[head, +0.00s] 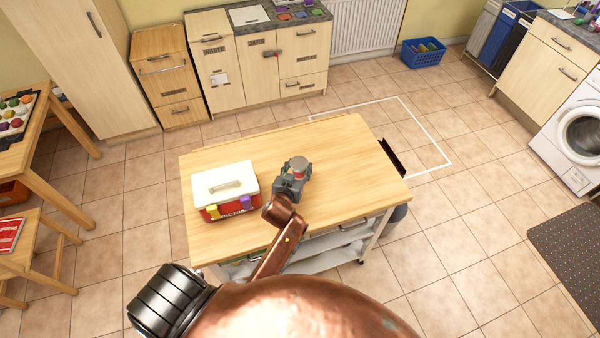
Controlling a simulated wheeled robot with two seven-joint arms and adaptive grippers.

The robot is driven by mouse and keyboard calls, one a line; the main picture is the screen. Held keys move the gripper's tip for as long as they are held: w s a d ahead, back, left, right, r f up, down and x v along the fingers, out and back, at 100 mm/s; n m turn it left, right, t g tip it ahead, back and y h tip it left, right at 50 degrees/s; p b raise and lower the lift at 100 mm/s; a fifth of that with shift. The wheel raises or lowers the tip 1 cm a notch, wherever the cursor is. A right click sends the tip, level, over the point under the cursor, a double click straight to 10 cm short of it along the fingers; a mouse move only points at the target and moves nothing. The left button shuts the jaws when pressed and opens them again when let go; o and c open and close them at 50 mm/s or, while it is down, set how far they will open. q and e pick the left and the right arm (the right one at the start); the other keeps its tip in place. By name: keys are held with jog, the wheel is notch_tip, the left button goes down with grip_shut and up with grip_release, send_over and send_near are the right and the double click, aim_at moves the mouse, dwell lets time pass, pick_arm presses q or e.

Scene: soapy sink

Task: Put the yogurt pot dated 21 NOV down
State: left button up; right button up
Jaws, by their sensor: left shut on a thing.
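My left gripper (291,182) is over the wooden trolley top, shut on a small pot (299,163) with a reddish lid. The gripper hides most of the pot, and no date can be read on it. The trolley top (345,155) is under the gripper. I cannot tell whether the pot touches the wood. My right gripper is not in view.
A red and white cool box (225,190) stands on the trolley's left part. The right part of the top is bare. A dark flat panel (391,157) sticks out at its right edge. A blue basket (423,53) stands on the tiled floor.

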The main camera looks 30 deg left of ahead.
pick_arm(q)
jog(key=shift+w+f, duration=0.25)
jog(key=shift+f, duration=1.5)
jog(key=shift+f+b, duration=0.2)
jog(key=shift+b, duration=0.1)
jog(key=o, duration=1.2)
jog(key=shift+o, duration=0.2)
